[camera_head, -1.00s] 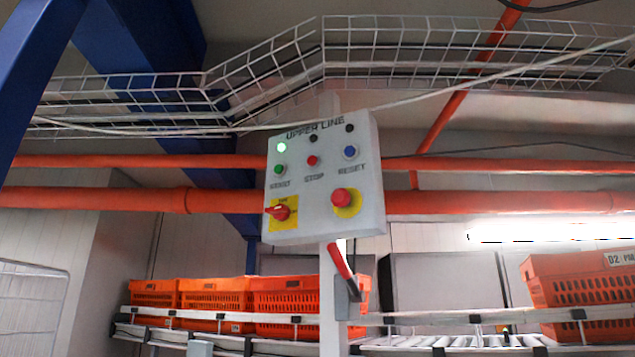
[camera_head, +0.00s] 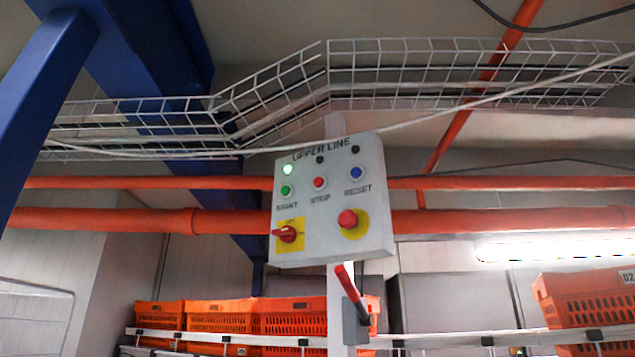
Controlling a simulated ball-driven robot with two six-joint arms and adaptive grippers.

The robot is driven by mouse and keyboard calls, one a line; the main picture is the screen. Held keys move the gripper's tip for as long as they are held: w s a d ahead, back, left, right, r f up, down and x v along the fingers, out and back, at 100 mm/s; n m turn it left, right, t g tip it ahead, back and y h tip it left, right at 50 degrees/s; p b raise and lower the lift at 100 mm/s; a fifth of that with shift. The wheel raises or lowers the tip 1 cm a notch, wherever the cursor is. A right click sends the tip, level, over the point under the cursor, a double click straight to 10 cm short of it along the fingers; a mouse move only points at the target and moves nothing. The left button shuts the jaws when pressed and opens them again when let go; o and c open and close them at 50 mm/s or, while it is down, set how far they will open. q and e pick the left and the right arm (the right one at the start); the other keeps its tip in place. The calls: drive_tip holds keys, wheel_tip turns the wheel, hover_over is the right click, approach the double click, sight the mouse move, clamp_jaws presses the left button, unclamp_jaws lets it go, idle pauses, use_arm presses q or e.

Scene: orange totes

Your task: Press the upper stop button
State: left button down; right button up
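A grey control box (camera_head: 333,245) labelled "UPPER LINE" is mounted on a post near the middle of the head view. The red stop button (camera_head: 319,183) sits in its middle row above the label "STOP". A green start button (camera_head: 286,190) is to its left and a blue reset button (camera_head: 356,172) to its right. The lamp (camera_head: 288,169) above the green button is lit; the two other lamps are dark. Below are a red rotary switch (camera_head: 287,234) on a yellow plate and a larger red mushroom button (camera_head: 348,218) on a yellow disc. Neither gripper is in view.
A red-handled lever (camera_head: 347,282) is on the post below the box. Orange totes (camera_head: 222,316) stand on a conveyor behind, with another tote (camera_head: 585,305) at right. Orange pipes (camera_head: 130,221) run behind the box. A wire cable tray (camera_head: 430,75) hangs above.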

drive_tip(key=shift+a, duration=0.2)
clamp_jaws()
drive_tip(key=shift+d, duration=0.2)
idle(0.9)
